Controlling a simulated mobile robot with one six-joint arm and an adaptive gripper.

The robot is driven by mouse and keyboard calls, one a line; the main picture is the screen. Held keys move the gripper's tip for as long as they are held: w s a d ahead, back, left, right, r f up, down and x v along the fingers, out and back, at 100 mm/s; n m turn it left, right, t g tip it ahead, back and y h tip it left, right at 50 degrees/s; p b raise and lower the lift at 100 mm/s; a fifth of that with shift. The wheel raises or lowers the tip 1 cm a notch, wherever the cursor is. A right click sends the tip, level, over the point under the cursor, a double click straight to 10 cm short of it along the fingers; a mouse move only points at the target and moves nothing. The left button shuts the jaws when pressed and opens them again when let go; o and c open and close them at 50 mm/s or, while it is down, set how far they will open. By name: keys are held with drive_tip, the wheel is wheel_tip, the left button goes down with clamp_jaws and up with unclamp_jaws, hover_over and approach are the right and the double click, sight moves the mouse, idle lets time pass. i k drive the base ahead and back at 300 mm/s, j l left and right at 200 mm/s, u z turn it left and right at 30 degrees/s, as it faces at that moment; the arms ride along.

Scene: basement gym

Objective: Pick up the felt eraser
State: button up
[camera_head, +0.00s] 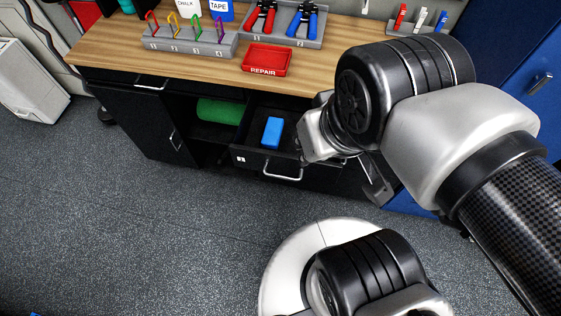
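A blue block that looks like the felt eraser (272,132) lies inside an open drawer (252,157) of the black workbench cabinet. The drawer is pulled out, with a silver handle on its front. My gripper (377,193) is to the right of the drawer and partly hidden behind my arm. One dark finger shows below the wrist, apart from the eraser. I cannot see both fingertips, so its opening is unclear.
A wooden worktop (120,49) above the drawer holds a red REPAIR tray (267,60), a grey rack of coloured carabiners (190,42) and hand grips (262,17). A green roll (220,111) lies in the open shelf left of the drawer. The grey floor (130,220) in front is clear.

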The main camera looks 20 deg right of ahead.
sight(272, 135)
drive_tip(key=z, duration=2.05)
drive_tip(key=u, duration=1.95)
drive_tip(key=i+j+z, duration=0.2)
drive_tip(key=z, duration=0.2)
drive_tip(key=i+j+z, duration=0.3)
drive_tip(key=z, duration=0.15)
